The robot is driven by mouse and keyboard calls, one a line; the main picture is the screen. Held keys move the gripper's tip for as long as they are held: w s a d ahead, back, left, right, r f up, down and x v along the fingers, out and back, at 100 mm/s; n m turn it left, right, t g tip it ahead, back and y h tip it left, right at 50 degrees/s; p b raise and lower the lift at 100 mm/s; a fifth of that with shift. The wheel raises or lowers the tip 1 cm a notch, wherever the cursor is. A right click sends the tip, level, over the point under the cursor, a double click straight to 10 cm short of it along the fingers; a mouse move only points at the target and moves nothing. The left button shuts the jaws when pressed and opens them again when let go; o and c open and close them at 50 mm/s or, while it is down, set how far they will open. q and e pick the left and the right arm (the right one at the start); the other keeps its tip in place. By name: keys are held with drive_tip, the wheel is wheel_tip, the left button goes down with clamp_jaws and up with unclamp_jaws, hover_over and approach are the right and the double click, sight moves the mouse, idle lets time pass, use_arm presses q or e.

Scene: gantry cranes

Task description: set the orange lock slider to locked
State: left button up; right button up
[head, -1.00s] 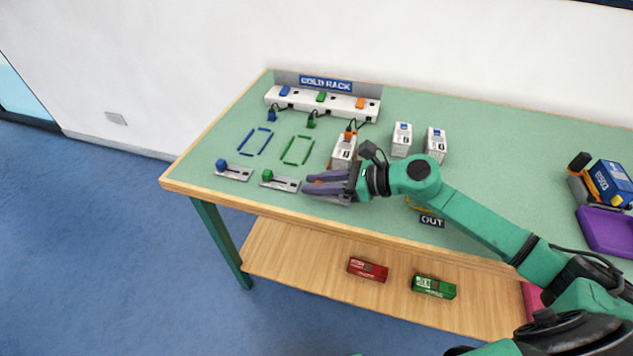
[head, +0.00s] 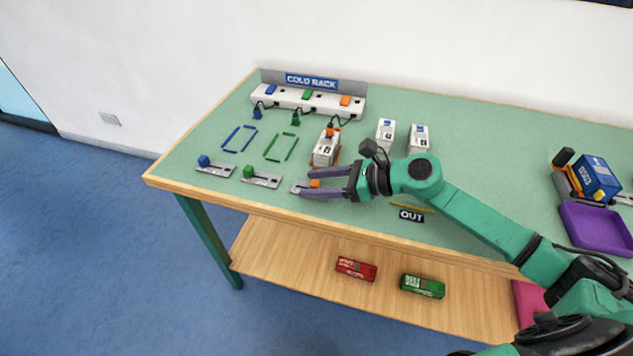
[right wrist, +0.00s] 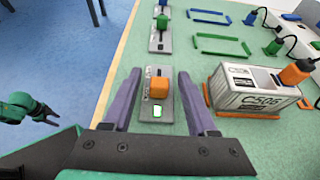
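The orange lock slider is an orange knob (head: 315,183) on a grey plate (head: 297,187) near the table's front edge. In the right wrist view the knob (right wrist: 158,87) sits around the middle of its plate (right wrist: 160,127), with a small green-and-white mark on the near side. My right gripper (head: 308,184) is open, its two purple fingers on either side of the knob. In the right wrist view the fingers (right wrist: 158,95) show gaps to the knob. My left gripper (right wrist: 46,115) shows small at the left of the right wrist view, over the floor; its opening is unclear.
Blue (head: 204,161) and green (head: 249,172) sliders stand in line to the left. A white box with an orange plug (head: 325,149) stands just behind the orange slider. Two more white boxes (head: 385,134) (head: 418,139) stand further right. A power strip (head: 310,101) lies at the back.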

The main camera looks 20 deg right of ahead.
sight(319, 184)
idle(0.3)
drive_tip(key=b+v, duration=0.1)
drive_tip(key=v, duration=0.4)
drive_tip(key=shift+s+d, duration=0.2)
drive_tip(key=shift+d, duration=0.05)
drive_tip(key=shift+p+v, duration=0.35)
drive_tip(key=shift+v, duration=0.85)
drive_tip(key=p+v, duration=0.1)
drive_tip(key=v, duration=0.5)
drive_tip(key=shift+r, duration=0.15)
use_arm(q)
drive_tip(key=shift+r, duration=0.35)
use_arm(e)
drive_tip(key=shift+s+d+r, duration=0.1)
drive_tip(key=shift+d, duration=0.05)
